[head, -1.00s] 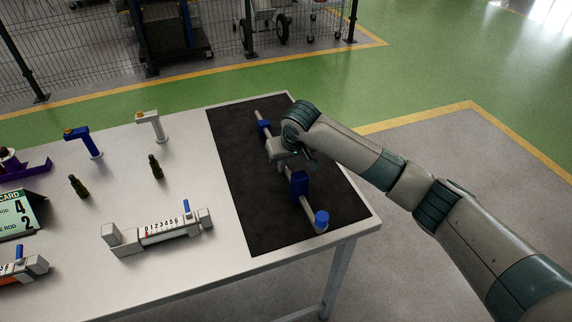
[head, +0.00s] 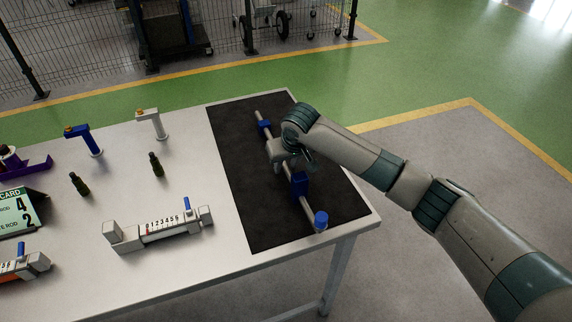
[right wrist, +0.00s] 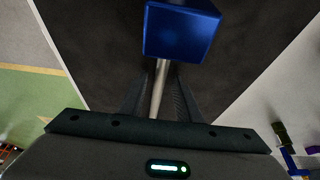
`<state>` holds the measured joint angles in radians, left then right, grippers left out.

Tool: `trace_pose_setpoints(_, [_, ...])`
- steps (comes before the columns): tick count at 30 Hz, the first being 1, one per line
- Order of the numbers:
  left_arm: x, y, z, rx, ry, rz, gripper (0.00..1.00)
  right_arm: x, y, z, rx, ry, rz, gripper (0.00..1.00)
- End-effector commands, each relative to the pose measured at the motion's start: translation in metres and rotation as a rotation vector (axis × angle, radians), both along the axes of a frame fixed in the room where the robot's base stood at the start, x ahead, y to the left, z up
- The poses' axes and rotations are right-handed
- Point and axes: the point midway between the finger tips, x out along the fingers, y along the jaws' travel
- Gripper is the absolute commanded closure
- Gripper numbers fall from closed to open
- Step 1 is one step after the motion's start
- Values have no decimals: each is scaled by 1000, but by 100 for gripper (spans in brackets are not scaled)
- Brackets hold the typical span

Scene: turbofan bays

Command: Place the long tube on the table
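The long tube (head: 309,208) is a thin grey rod lying along the black mat (head: 236,150), with a blue cap (head: 321,219) at its near end. Blue blocks sit along it, one far (head: 264,127) and one near (head: 300,185). My right gripper (head: 284,166) is low over the tube's middle, between these blocks, and partly hidden by its own wrist. In the right wrist view the tube (right wrist: 158,92) runs between the two dark fingers, which look spread with narrow gaps beside it. A blue block (right wrist: 181,32) shows just beyond. My left gripper is out of view.
The white table (head: 200,240) carries a white scale fixture (head: 160,229), two dark bottle-shaped pieces (head: 156,165), a blue holder (head: 85,140) and a white holder (head: 153,124). A green-and-white card (head: 16,213) stands at the left. Bare tabletop lies left of the mat.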

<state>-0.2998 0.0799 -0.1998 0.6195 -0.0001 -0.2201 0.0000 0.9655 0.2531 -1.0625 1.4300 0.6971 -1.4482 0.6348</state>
Motion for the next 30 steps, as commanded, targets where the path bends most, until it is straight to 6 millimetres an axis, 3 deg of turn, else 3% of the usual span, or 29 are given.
trace_pose_setpoints(8, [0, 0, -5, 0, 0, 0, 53, -7, -2, 21, 2, -2, 2, 69])
trace_pose_setpoints(24, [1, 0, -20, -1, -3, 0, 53, -39, -12, 101, 1, -2, 1, 69])
trace_pose_setpoints(30, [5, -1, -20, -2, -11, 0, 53, -44, -14, 111, 0, -1, 0, 69])
